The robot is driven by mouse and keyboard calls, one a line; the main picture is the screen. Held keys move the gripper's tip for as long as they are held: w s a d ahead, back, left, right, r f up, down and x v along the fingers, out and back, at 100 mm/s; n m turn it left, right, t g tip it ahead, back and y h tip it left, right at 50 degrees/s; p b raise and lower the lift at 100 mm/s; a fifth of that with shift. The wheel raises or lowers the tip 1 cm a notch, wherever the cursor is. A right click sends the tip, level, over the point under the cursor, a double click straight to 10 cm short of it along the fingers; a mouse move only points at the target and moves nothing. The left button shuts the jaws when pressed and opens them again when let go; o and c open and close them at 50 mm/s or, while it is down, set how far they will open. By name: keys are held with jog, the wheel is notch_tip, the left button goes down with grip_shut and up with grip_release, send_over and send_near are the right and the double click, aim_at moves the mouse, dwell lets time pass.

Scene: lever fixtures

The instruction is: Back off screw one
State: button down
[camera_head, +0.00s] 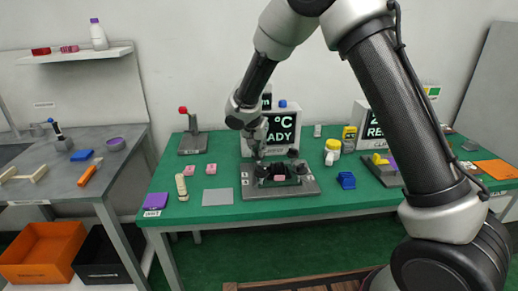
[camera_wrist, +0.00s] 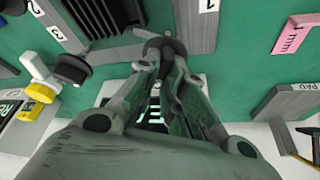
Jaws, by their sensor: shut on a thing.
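The fixture (camera_head: 310,187) is a grey plate with several dark round screw knobs, on the green table. My gripper (camera_head: 259,158) is over its left side. In the wrist view my gripper (camera_wrist: 165,60) is shut on a dark knob (camera_wrist: 165,44), near the plate label "1", so it looks like screw one. Its fingers cover part of the knob.
A display box (camera_head: 285,125) stands close behind the fixture. A grey pad (camera_head: 217,197) lies beside the plate. The table front is mostly clear.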

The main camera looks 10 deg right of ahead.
jog(key=n+y, duration=0.1)
jog(key=n, duration=0.2)
jog(key=shift+n+t, duration=0.4)
jog(key=n+y, duration=0.2)
jog(key=n, duration=0.2)
jog(key=shift+w+a, duration=0.1)
jog(key=shift+a, duration=0.1)
jog(key=n+y, duration=0.1)
jog(key=n, duration=0.3)
jog(key=shift+g, duration=0.3)
jog(key=n, duration=0.1)
jog(key=n+g+y, duration=0.1)
jog(key=n, duration=0.1)
jog(key=shift+a+n+y, duration=0.15)
jog(key=shift+n+y, duration=0.15)
jog(key=n+g, duration=0.1)
jog(key=n, duration=0.2)
jog(key=shift+n+y, duration=0.4)
jog(key=n, duration=0.1)
jog(key=n+g, duration=0.1)
jog(key=n, duration=0.1)
jog(key=shift+s+n+g, duration=0.25)
jog(key=shift+n+g, duration=0.05)
jog(key=n+g, duration=0.1)
jog(key=n, duration=0.2)
jog(key=shift+s, duration=0.1)
jog(key=shift+s+n+g, duration=0.1)
jog(key=shift+n+g, duration=0.6)
jog(key=shift+n, duration=1.1)
